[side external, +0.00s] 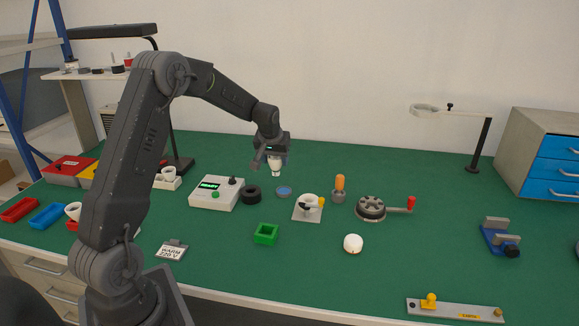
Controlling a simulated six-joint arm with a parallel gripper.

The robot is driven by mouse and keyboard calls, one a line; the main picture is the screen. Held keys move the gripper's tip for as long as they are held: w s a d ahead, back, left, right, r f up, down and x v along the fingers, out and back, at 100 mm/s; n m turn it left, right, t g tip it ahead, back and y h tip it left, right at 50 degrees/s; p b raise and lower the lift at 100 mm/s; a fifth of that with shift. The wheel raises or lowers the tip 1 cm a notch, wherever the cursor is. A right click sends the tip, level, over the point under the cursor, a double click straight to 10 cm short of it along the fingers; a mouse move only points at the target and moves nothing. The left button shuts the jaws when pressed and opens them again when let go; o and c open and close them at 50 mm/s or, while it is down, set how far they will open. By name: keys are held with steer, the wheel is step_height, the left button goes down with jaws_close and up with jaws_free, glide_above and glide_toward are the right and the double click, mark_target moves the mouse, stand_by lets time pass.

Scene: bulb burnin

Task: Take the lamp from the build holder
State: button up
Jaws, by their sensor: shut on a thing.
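My gripper (271,160) is shut on a white lamp (277,168) and holds it above the green table, at the middle of the side external view. The lamp hangs roughly upright with its narrower end down, and its upper part is hidden between the fingers.
An orange-handled tool (339,186), a crank-handled round device (371,207), a green square tray (266,236) and a white puck (353,243) stand nearby. The table's right-centre is clear.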

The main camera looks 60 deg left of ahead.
steer(key=shift+s+a+r, duration=0.2)
steer(key=shift+s+r, duration=0.05)
steer(key=shift+r, duration=0.05)
steer(key=shift+s+a+r, duration=0.15)
steer(key=shift+r, duration=2.15)
